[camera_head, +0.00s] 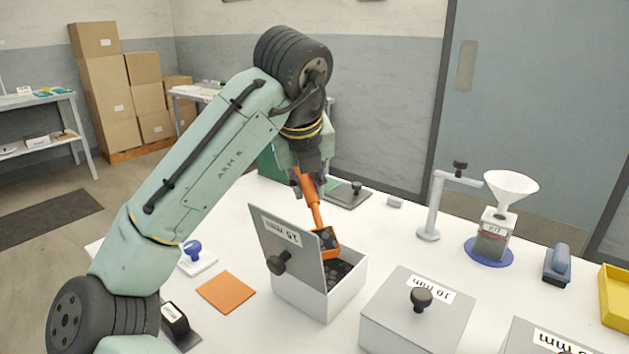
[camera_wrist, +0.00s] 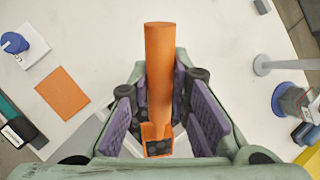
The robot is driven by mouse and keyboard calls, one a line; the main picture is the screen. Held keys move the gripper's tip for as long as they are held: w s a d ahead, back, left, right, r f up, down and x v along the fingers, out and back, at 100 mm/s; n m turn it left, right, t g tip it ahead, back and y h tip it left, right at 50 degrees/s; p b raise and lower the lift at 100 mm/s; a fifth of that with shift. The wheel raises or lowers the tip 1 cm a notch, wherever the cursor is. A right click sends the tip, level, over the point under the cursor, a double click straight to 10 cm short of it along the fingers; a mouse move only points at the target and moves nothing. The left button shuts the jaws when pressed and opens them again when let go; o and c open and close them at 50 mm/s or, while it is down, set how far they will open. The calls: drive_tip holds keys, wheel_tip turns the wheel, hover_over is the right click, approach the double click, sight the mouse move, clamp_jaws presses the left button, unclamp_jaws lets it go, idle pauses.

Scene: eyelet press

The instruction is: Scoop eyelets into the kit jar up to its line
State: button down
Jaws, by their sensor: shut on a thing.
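My gripper (camera_head: 309,186) is shut on the handle of an orange scoop (camera_head: 315,213), which points down. Its bowl is at the mouth of the open 15 mm box (camera_head: 290,292), over dark eyelets (camera_head: 338,270). Dark pieces show in the bowl. In the wrist view the scoop (camera_wrist: 160,60) stands between the purple finger pads of my gripper (camera_wrist: 167,108). The kit jar (camera_head: 491,240) stands on a blue disc (camera_head: 489,253) at the right, with a white funnel (camera_head: 511,187) over its mouth. Its fill line is too small to make out.
The 15 mm box's lid (camera_head: 283,250) stands raised. A closed 10 mm box (camera_head: 408,315) is to its right, with another grey box (camera_head: 540,340) beyond. A grey post (camera_head: 433,205) stands left of the jar. An orange mat (camera_head: 226,292) lies at the left.

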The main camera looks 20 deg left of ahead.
drive_tip(key=shift+w+a+r+g+h+p, duration=0.2)
drive_tip(key=shift+r+g+h+p, duration=0.15)
drive_tip(key=shift+p, duration=0.5)
drive_tip(key=shift+w+a+r+g+h+p, duration=0.1)
drive_tip(key=shift+w+r+g+h+p, duration=0.25)
drive_tip(key=shift+p, duration=0.5)
drive_tip(key=shift+w+a+g+p, duration=0.1)
drive_tip(key=shift+g+p, duration=0.5)
drive_tip(key=shift+p, duration=0.35)
drive_tip(key=shift+f+h, duration=0.1)
drive_tip(key=shift+h, duration=0.2)
drive_tip(key=shift+w, duration=0.1)
